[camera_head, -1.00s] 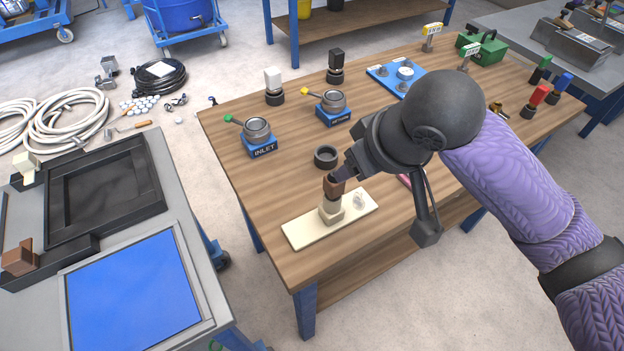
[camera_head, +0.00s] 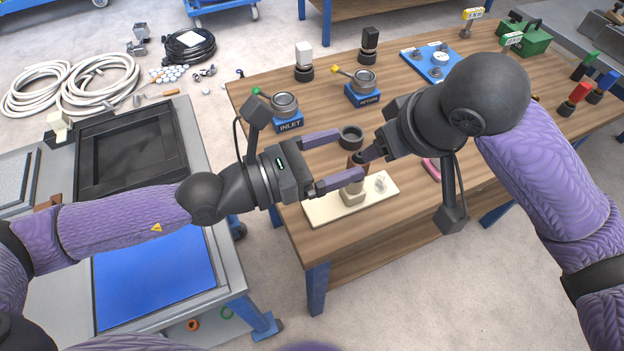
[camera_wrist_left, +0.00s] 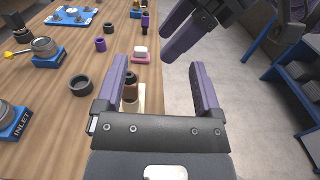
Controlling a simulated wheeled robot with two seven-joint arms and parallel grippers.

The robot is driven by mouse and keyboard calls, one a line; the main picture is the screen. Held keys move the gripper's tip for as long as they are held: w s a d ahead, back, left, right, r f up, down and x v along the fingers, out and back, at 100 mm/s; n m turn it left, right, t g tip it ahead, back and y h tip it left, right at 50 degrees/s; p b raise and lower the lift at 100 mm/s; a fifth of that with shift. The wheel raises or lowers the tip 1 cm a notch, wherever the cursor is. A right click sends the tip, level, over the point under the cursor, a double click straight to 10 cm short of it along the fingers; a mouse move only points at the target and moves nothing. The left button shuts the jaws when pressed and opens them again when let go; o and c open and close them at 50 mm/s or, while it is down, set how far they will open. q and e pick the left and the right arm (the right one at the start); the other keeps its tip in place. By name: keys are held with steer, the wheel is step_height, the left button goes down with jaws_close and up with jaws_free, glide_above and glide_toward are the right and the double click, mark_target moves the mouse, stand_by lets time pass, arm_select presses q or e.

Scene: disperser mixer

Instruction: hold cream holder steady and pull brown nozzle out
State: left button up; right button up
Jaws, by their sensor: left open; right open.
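The cream holder (camera_head: 353,196) stands upright on a cream plate (camera_head: 322,214) near the table's front edge. The brown nozzle (camera_head: 353,164) sits upright in it, partly hidden by my grippers in the head view. The nozzle also shows in the left wrist view (camera_wrist_left: 131,92), beside my left finger. My left gripper (camera_head: 351,155) is open, its fingers pointing toward the holder and nozzle; the near finger crosses in front of the holder's top. My right gripper (camera_head: 366,156) is open by the nozzle's top; its purple fingers show apart in the left wrist view (camera_wrist_left: 186,32).
A dark ring (camera_head: 351,137) lies on the table (camera_head: 310,238) behind the holder. The blue INLET block (camera_head: 287,121) and another blue valve block (camera_head: 362,97) stand farther back. A small clear piece (camera_head: 381,183) is on the plate's right. A pink item (camera_head: 432,168) lies right.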

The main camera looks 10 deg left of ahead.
mark_target(353, 188)
arm_select(q)
steer(key=a+f+y, duration=0.1)
steer(key=f, duration=0.2)
steer(key=w+a+f+g+y, duration=0.1)
steer(key=f, duration=0.2)
steer(key=w+a+f+g+y, duration=0.1)
steer(key=f+y, duration=0.1)
steer(key=f, duration=0.2)
steer(key=shift+w+f, duration=0.1)
steer(key=x, duration=0.9)
steer(key=shift+w+d+f, duration=0.2)
steer(key=shift+d+f, duration=0.05)
steer(key=shift+c, duration=0.2)
jaws_close()
